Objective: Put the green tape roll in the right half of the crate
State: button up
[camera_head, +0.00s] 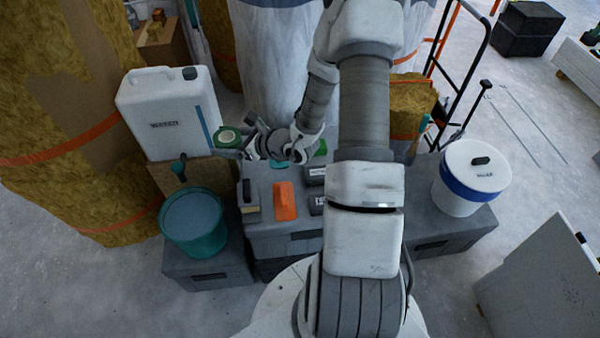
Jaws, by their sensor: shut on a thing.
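The green tape roll (228,136) is a green ring with a pale core. It is in my gripper (238,143), left of the grey stand and close in front of the white water canister. My gripper is shut on it, with the arm reaching in from the right. I cannot make out any thing that is surely the crate; a grey box-like stand (284,239) with several items on top is in the middle. My arm hides its right part.
A white bucket (470,178) stands at the right.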

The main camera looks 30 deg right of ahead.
jog(key=w+d+f+b, duration=0.3)
jog(key=d+f+b, duration=0.1)
jog(key=d+f, duration=0.1)
jog(key=w+d+f+n+g+y+b, duration=0.1)
jog(key=w+d+f+b, duration=0.3)
jog(key=d, duration=0.4)
jog(key=w+d+f+n+y+b, duration=0.1)
jog(key=w+d+f+b, duration=0.3)
jog(key=d+f+b, duration=0.2)
jog(key=shift+d+g, duration=0.4)
jog(key=b, duration=0.3)
send_over(261, 175)
notch_tip(261, 175, down, 7)
jog(key=shift+f+b, duration=0.8)
jog(key=shift+f, duration=1.2)
jog(key=shift+f, duration=0.1)
jog(key=shift+f, duration=0.15)
jog(key=o, duration=1.3)
